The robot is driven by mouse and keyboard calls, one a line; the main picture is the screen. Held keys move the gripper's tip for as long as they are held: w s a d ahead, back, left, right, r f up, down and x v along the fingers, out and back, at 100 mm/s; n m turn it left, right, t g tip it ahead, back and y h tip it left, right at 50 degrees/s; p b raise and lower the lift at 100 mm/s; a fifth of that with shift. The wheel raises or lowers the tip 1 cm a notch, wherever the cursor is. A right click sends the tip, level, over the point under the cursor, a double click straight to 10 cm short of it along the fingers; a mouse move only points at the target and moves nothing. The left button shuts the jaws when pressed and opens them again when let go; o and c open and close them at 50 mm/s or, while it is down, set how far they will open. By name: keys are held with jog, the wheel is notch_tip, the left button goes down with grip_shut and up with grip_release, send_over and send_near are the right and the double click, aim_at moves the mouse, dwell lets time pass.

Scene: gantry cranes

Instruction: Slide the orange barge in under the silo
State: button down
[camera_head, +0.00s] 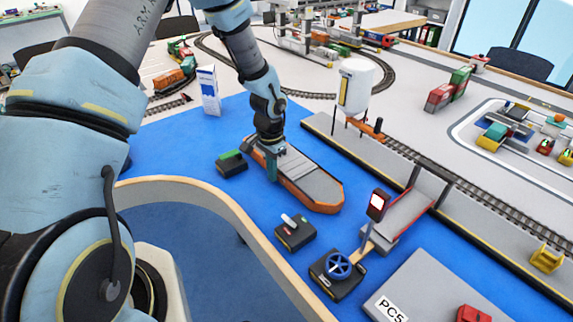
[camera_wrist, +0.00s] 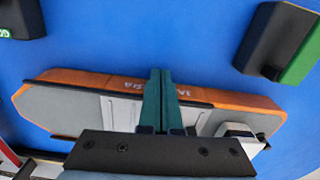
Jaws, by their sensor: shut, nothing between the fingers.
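The orange barge (camera_head: 318,206) floats on the blue surface with grey covers on its deck and a pale cabin at one end. It fills the middle of the wrist view (camera_wrist: 85,79), where lettering shows on its orange side. My gripper (camera_head: 272,180) is shut and empty, fingers pointing down at the barge's near side, towards its far-left end. In the wrist view the fingertips (camera_wrist: 160,72) overlap the lettered side; I cannot tell if they touch it. The white silo (camera_head: 356,86) stands on legs on the quay, beyond the barge, with an orange spout. The barge is not beneath it.
A black box with a green top (camera_head: 232,163) lies left of the barge. A switch box (camera_head: 295,233) and a blue handwheel (camera_head: 338,264) are nearer. The grey quay edge (camera_head: 375,178) runs along the barge's far side, with open blue between.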

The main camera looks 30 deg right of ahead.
aim_at(302, 154)
jog(key=shift+w+d+b, duration=0.3)
jog(key=shift+w+d, duration=0.3)
jog(key=shift+d, duration=1.55)
jog(key=shift+w+d+b, duration=0.35)
jog(key=shift+w+d, duration=0.2)
jog(key=shift+d, duration=1.6)
jog(key=shift+w+d+b, duration=0.3)
jog(key=shift+w+d, duration=0.3)
jog(key=shift+d, duration=1.55)
jog(key=shift+a, duration=0.1)
jog(key=shift+a, duration=0.1)
jog(key=shift+s+a+r, duration=0.2)
jog(key=shift+a, duration=0.3)
notch_tip(302, 154, up, 10)
jog(key=p, duration=0.6)
